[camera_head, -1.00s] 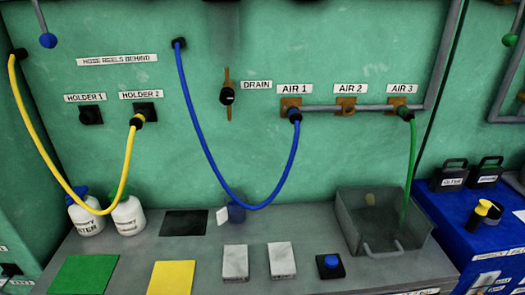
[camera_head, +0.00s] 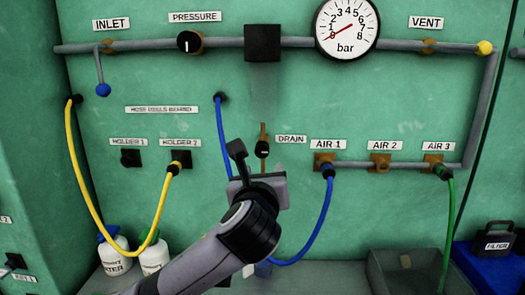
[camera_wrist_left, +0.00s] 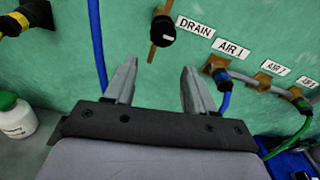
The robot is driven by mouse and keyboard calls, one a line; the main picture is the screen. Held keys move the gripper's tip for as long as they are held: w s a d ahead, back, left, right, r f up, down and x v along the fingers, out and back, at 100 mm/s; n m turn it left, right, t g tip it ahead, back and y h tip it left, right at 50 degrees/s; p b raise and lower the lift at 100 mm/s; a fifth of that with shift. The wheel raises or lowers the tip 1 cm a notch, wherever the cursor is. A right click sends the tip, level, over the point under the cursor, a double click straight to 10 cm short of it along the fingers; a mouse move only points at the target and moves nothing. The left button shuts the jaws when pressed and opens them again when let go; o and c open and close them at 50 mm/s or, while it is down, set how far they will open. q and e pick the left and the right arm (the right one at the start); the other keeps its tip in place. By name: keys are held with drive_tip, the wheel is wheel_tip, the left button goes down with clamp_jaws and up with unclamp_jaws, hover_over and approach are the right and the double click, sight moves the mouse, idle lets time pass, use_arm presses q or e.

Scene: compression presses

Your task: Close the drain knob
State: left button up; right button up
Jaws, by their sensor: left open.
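The drain knob (camera_head: 262,149) is a black knob with a white mark on a vertical brass strip, just left of the DRAIN label (camera_head: 291,138). In the left wrist view the knob (camera_wrist_left: 163,28) shows beyond my fingertips, near the top middle. My left gripper (camera_head: 255,165) is in front of the panel, just below and left of the knob. Its two fingers (camera_wrist_left: 158,68) are apart with nothing between them, and it does not appear to touch the knob. My right gripper is not in view.
A blue hose (camera_head: 322,215) hangs close to my left gripper and plugs in at AIR 1. A yellow hose (camera_head: 82,180) hangs at left, a green hose (camera_head: 447,220) at right. A gauge (camera_head: 346,28) and the pressure knob (camera_head: 189,42) sit above. White bottles (camera_head: 153,256) stand lower left.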

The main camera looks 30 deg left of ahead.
sight(262, 150)
use_arm(q)
drive_tip(key=r, duration=0.2)
drive_tip(key=r+m, duration=0.1)
drive_tip(key=shift+a+t+y, duration=0.3)
drive_tip(key=shift+a, duration=0.05)
drive_tip(key=shift+w+a+r, duration=0.1)
drive_tip(key=shift+w, duration=0.15)
drive_tip(key=shift+p+x, duration=0.45)
drive_tip(key=shift+x, duration=2.9)
drive_tip(key=shift+c, duration=0.3)
clamp_jaws()
